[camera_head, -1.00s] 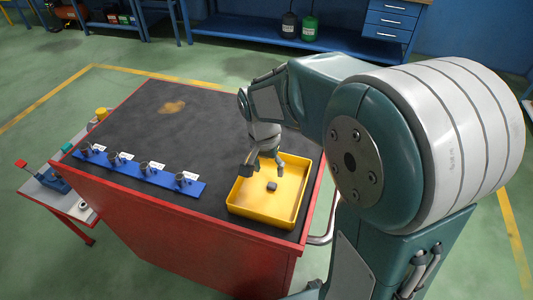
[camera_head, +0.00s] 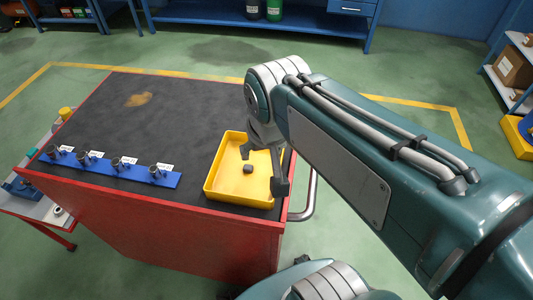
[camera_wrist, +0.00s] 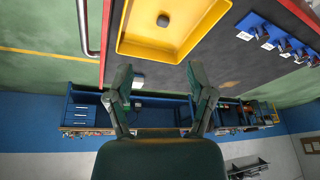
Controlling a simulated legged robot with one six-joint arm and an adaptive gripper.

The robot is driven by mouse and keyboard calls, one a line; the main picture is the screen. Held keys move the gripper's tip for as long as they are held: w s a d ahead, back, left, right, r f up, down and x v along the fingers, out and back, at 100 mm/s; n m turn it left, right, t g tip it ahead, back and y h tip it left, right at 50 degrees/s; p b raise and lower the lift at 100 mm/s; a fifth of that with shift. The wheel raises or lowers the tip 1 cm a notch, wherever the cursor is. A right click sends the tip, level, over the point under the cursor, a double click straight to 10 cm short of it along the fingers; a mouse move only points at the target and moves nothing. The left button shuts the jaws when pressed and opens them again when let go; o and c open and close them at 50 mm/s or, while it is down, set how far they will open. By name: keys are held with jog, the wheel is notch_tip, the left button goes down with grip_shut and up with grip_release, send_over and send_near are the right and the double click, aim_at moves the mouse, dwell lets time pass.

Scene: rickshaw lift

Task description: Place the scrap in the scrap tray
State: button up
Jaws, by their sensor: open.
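The scrap is a small dark block (camera_head: 248,169) lying on the floor of the yellow scrap tray (camera_head: 212,190). The tray sits at the right end of the black-topped red workbench. In the wrist view the block (camera_wrist: 163,20) shows in the tray (camera_wrist: 150,52), apart from the fingers. My gripper (camera_head: 262,170) is open and empty, and in the head view it overlaps the tray's right side. In the wrist view its two fingers (camera_wrist: 160,80) stand wide apart with nothing between them. Its exact height over the tray is hard to tell.
A blue rack (camera_head: 110,168) with several dark labelled cylinders lies along the bench's near edge, left of the tray. A metal handle (camera_head: 306,195) sticks out at the bench's right side. The bench top (camera_head: 165,115) behind the rack is mostly clear.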

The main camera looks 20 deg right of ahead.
jog(key=shift+s+n+t, duration=0.45)
jog(key=shift+s+n, duration=0.1)
jog(key=shift+s, duration=0.45)
jog(key=shift+s+n+t, duration=0.45)
jog(key=shift+s+n, duration=0.1)
jog(key=shift+s, duration=0.45)
